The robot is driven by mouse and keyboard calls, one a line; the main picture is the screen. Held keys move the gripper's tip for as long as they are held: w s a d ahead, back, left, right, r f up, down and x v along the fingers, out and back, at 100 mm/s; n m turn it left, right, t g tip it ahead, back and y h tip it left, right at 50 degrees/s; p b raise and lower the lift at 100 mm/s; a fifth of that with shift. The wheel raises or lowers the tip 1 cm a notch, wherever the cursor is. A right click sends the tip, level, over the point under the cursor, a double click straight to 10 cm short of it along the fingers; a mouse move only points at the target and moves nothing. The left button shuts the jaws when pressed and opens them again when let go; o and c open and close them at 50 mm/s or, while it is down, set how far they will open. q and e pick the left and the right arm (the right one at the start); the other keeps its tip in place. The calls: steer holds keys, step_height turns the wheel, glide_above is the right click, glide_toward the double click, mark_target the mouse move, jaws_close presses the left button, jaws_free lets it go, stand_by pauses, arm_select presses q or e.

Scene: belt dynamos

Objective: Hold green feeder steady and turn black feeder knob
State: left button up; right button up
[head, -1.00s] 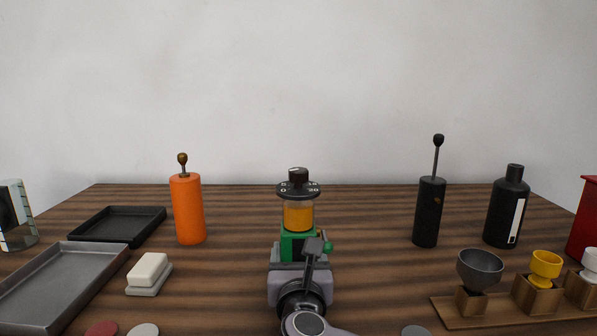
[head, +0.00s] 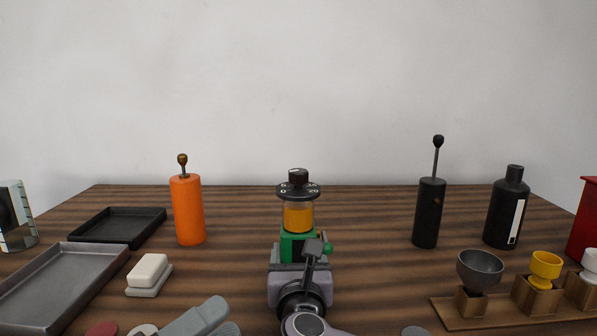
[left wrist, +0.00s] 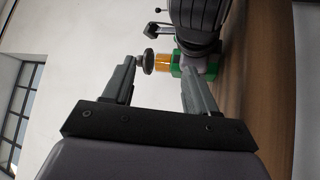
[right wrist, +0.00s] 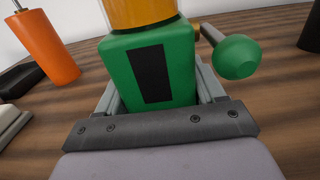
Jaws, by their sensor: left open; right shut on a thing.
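The green feeder (head: 292,245) stands upright at the table's middle, with an amber container (head: 299,217), a numbered black dial (head: 298,190) and a black knob (head: 298,176) on top. A green ball (right wrist: 237,57) on a rod sticks out from its side. My right gripper (head: 300,264) is shut on the green base, a finger on each side in the right wrist view. My left gripper (head: 215,308) is low at the front left, open and empty. In the left wrist view, the feeder lies beyond its spread fingers (left wrist: 158,72), apart from them.
An orange mill (head: 188,210) stands left of the feeder, and a black mill (head: 429,213) and black bottle (head: 505,215) stand right. Trays (head: 62,284) and a white block (head: 148,270) lie left. A wooden rack (head: 480,320) with cups is front right.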

arm_select(q)
steer(key=w+d+r+m+g, duration=0.3)
steer(key=d+m, duration=0.1)
steer(key=m, duration=0.2)
steer(key=m+t+y, duration=0.2)
steer(key=m+y, duration=0.1)
steer(key=m, duration=0.5)
glide_toward(291, 174)
steer(key=x, duration=1.1)
steer(key=shift+w+d, duration=0.25)
steer(key=c, duration=0.9)
